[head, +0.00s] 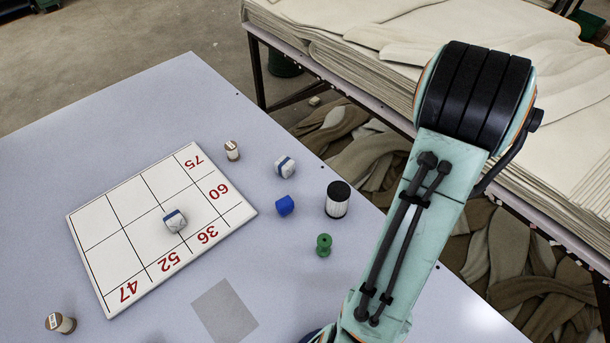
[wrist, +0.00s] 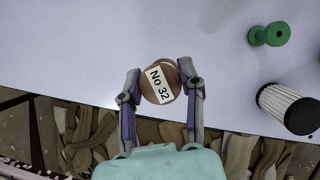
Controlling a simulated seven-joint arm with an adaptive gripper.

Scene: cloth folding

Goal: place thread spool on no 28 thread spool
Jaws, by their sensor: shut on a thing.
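My gripper (wrist: 161,90) is shut on a brown thread spool (wrist: 172,72) with a white label reading "No 32", seen in the wrist view. In that view the spool is between the fingertips, with its labelled end facing the camera. My gripper and this spool do not show in the head view, where my arm fills the right side. Two other spools with brown tops and pale sides stand on the table in the head view: one (head: 232,151) beyond the board's far corner, one (head: 62,323) at the lower left. Their labels are too small to read, so I cannot tell which is no 28.
A white numbered grid board (head: 100,250) lies on the table (head: 150,110) with a blue-striped white block (head: 175,221) on it. Another such block (head: 285,167), a blue piece (head: 285,206), a black-topped white cylinder (head: 337,204) and a green spool (head: 324,245) stand right of it.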

